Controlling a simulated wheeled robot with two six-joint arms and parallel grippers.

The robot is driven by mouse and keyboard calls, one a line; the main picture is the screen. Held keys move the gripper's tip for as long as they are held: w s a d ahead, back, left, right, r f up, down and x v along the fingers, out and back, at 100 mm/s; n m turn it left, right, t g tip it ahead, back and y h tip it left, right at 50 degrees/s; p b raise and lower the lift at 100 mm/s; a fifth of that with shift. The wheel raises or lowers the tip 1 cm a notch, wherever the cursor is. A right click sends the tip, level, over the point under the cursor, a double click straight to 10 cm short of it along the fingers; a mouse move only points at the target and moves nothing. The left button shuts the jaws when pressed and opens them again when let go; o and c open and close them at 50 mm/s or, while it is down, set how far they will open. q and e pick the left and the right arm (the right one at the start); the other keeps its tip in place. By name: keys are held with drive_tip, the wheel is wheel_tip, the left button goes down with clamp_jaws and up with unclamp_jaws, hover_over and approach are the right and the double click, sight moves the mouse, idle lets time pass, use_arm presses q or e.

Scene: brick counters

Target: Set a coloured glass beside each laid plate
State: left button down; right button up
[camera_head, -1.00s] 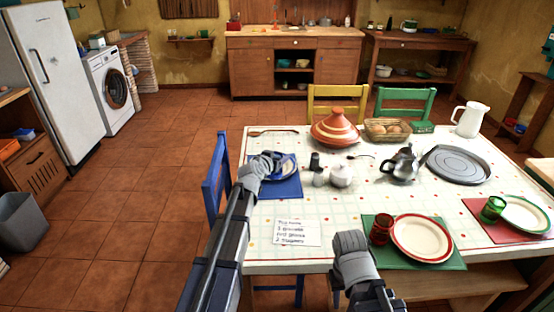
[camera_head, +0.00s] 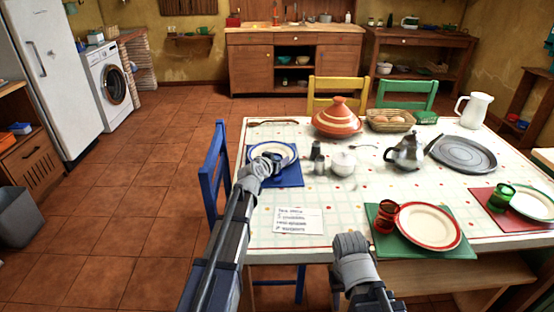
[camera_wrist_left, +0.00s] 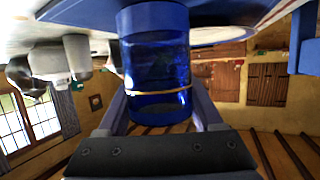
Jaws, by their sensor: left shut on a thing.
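My left gripper (camera_head: 272,162) is over the blue-rimmed plate (camera_head: 259,151) on the blue mat (camera_head: 290,178). It is shut on a blue glass (camera_wrist_left: 155,60), which fills the middle of the left wrist view between the fingers; in the head view the gripper mostly hides it. I cannot tell whether the glass touches the table. A red glass (camera_head: 385,219) stands left of the red-rimmed plate (camera_head: 428,225) on the green mat (camera_head: 445,261). A green glass (camera_head: 501,197) stands left of the green-rimmed plate (camera_head: 533,202) on the red mat (camera_head: 490,207). My right gripper (camera_head: 351,243) is at the table's front edge, fingers unclear.
A written note (camera_head: 298,220) lies near the front. A white sugar pot (camera_head: 343,163), shakers (camera_head: 317,158), a teapot (camera_head: 406,152), a tagine (camera_head: 339,119), an egg basket (camera_head: 390,121), a round tray (camera_head: 463,154) and a white jug (camera_head: 474,109) crowd the table's middle and back.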

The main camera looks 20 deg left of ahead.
use_arm(q)
drive_tip(key=shift+f+b, duration=0.6)
unclamp_jaws()
drive_tip(key=shift+s, duration=0.1)
idle(0.3)
drive_tip(key=p+v, duration=0.2)
drive_tip(key=v, duration=0.5)
drive_tip(key=shift+s+r+p, duration=0.15)
drive_tip(key=shift+s+p, duration=0.15)
drive_tip(key=shift+p, duration=0.05)
